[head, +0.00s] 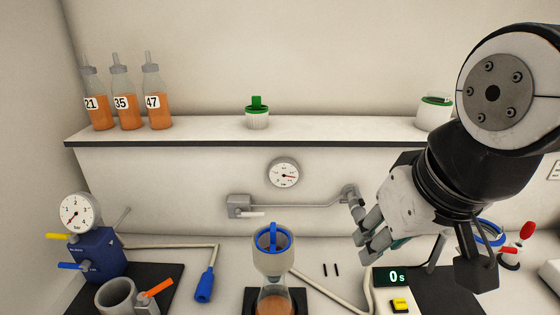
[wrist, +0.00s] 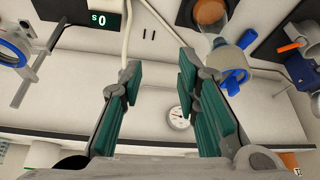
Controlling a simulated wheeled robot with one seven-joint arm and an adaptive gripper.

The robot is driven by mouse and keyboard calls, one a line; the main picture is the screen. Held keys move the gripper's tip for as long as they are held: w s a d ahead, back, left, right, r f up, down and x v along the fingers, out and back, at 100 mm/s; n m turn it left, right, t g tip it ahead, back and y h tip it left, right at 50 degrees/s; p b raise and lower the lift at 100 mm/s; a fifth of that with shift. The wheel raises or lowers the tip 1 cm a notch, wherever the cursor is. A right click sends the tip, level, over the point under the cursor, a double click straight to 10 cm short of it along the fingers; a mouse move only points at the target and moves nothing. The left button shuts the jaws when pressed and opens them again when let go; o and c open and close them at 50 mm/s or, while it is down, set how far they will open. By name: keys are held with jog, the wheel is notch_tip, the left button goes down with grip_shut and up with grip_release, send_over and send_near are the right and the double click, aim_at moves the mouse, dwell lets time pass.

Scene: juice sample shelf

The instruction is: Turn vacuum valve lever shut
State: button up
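A grey valve body (head: 239,206) is fixed to the wall under the shelf, left of the round wall gauge, in the head view. A short pale lever (head: 252,214) sticks out from it, roughly level and pointing right; I take this as the vacuum valve lever. A thin pipe runs right from the body to a fitting (head: 348,193). My gripper (head: 362,230) is right of the lever, well apart from it, near the pipe's right end. In the wrist view my gripper (wrist: 160,76) has its fingers spread with nothing between them. The lever is not clear in the wrist view.
The wall gauge (head: 283,173) is above the pipe. A filter funnel (head: 272,250) on a flask stands below the valve. A blue unit (head: 98,254) with a dial and coloured levers is at left. A timer (head: 393,277) is below my gripper. Bottles (head: 122,108) stand on the shelf.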

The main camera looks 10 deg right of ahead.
jog(key=w+d+r+m+g+h, duration=0.1)
jog(key=w+r, duration=0.2)
jog(key=w, duration=0.3)
jog(key=w+d+r+g, duration=0.2)
jog(key=w+r, duration=0.1)
jog(key=w, duration=0.3)
jog(key=m+g+h+p, duration=0.1)
jog(key=g, duration=0.1)
send_near(359, 195)
jog(key=f, duration=0.2)
jog(key=d+f+p, duration=0.1)
jog(key=f, duration=0.2)
jog(key=f+p, duration=0.1)
jog(key=f, duration=0.1)
jog(key=shift+d+f, duration=0.25)
jog(key=shift+f, duration=0.15)
grip_shut()
